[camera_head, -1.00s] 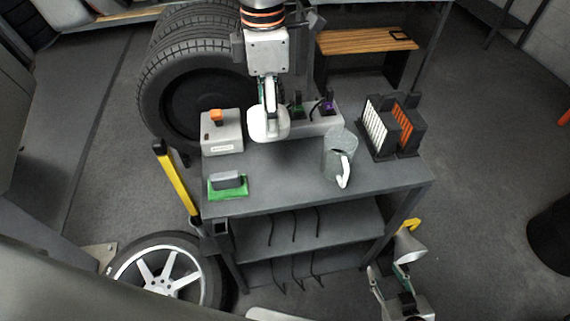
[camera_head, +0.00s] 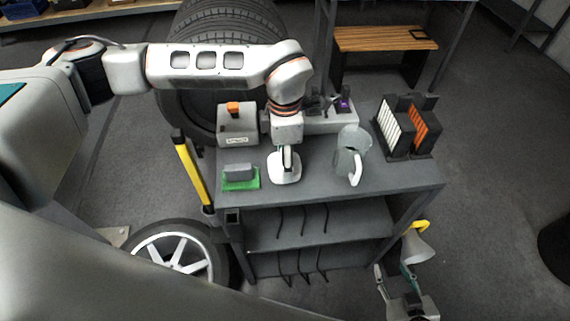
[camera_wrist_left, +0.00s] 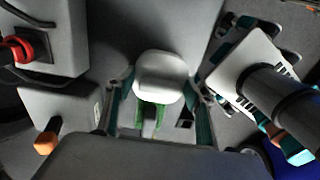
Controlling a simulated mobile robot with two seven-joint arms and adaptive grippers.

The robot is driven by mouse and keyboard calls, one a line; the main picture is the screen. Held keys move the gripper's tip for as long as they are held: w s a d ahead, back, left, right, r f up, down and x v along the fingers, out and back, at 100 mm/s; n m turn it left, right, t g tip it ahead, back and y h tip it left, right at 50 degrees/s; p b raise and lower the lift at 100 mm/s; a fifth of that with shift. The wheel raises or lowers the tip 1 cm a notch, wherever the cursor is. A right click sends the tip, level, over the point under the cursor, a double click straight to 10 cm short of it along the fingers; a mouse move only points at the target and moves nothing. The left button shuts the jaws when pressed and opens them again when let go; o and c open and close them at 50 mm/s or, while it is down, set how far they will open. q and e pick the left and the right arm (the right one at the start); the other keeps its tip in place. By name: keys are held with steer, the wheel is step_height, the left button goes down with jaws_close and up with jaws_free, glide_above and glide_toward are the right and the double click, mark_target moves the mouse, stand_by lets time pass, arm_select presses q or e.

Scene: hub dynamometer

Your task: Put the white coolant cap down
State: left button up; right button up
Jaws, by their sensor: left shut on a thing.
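The white coolant cap (camera_head: 284,173) is a rounded white piece over the grey bench top (camera_head: 320,187), between the green tray and the grey jug. My left gripper (camera_head: 287,158) points down and is shut on it. In the left wrist view the cap (camera_wrist_left: 160,78) sits between the two fingers of my left gripper (camera_wrist_left: 160,110). I cannot tell whether the cap touches the bench. My right gripper (camera_head: 394,275) is low at the right, beside the bench, with its fingers apart.
A green tray with a grey block (camera_head: 240,178) lies left of the cap. A box with an orange knob (camera_head: 237,122) stands behind it. Bare bench top lies in front.

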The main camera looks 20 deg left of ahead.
arm_select(q)
step_height(320, 180, down, 3)
steer(key=shift+r, duration=0.1)
steer(key=o, duration=1.1)
steer(key=shift+r, duration=0.25)
step_height(320, 180, up, 12)
steer(key=shift+f+b, duration=0.2)
steer(key=shift+b, duration=0.35)
